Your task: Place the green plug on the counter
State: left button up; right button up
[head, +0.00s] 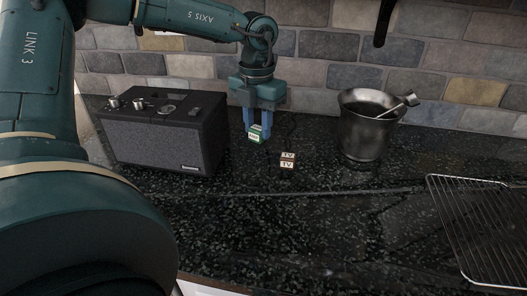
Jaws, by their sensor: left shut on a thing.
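The green plug (255,135) is a small green block with a pale label on its front. My left gripper (257,123) points down with its blue fingers shut on the plug. The plug is at or just above the dark speckled counter (260,220); I cannot tell whether it touches. It is between the black radio and the metal bucket, near the back wall. My right gripper does not show.
A black radio (165,140) stands left of my left gripper. A metal bucket (362,130) with a utensil stands at right, and a wire rack (480,225) lies at the far right. The front middle of the counter is clear.

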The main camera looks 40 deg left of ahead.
aim_at(258, 144)
pick_arm(q)
jog(key=shift+f, duration=3.15)
jog(key=shift+f, duration=0.15)
jog(key=o, duration=1)
jog(key=shift+c, duration=0.2)
jog(key=shift+w+r, duration=0.1)
jog(key=shift+r, duration=0.5)
notch_tip(258, 144, up, 11)
jog(key=shift+r, duration=0.1)
